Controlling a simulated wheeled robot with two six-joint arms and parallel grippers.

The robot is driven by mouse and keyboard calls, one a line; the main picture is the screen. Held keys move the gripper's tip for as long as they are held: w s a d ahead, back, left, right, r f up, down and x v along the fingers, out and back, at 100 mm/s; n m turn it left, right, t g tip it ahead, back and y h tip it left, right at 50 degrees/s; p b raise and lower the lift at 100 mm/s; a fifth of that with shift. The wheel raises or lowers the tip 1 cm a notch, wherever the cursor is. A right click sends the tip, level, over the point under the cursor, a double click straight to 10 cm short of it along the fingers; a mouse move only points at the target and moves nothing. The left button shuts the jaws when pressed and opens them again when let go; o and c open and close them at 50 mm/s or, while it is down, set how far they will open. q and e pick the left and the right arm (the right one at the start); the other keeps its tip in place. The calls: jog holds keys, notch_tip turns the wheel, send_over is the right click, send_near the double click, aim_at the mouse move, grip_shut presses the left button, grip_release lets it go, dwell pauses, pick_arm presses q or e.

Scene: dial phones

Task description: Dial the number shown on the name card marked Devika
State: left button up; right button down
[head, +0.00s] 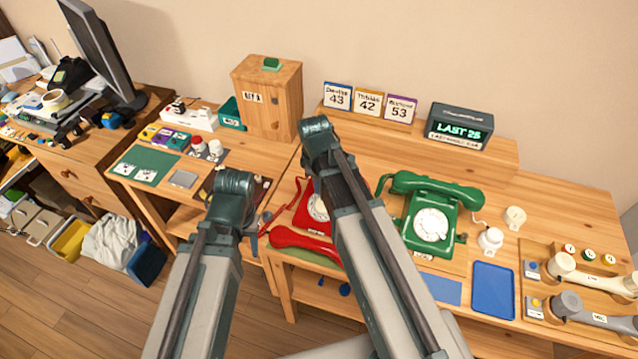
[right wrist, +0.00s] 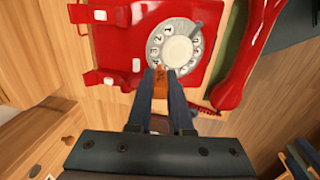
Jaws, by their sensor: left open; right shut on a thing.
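The left name card (head: 337,97), which seems to read Devika, shows 43 on the back shelf. The red phone (head: 308,205) is partly hidden by my right arm in the head view. Its white dial (right wrist: 173,45) shows in the right wrist view. Its red handset (head: 303,246) lies off the cradle, beside the phone. My right gripper (right wrist: 164,72) is shut on a small orange-brown piece (right wrist: 160,82) at the dial's rim; I cannot tell whether it touches the dial. My left gripper (head: 259,226) is open, left of the red handset.
Cards reading 42 (head: 368,101) and 53 (head: 400,109) stand beside the 43 card. A display (head: 459,129) reads LAST 25. A green phone (head: 433,215) with its handset on stands right of my right arm. A blue tray (head: 492,290) lies near the front edge.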

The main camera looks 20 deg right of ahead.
jog(key=shift+w+d+f, duration=0.1)
jog(key=shift+w+f, duration=0.05)
jog(key=shift+f, duration=0.15)
jog(key=shift+w+d+f+b, duration=0.1)
jog(key=shift+w+f+b, duration=0.05)
jog(key=shift+f+b, duration=0.4)
dwell(0.6)
jog(key=shift+r, duration=0.15)
jog(key=shift+s+d+r, duration=0.1)
jog(key=shift+s+d, duration=0.1)
jog(key=shift+d, duration=0.4)
jog(key=shift+s+d, duration=0.35)
jog(key=shift+d, duration=0.2)
dwell(0.3)
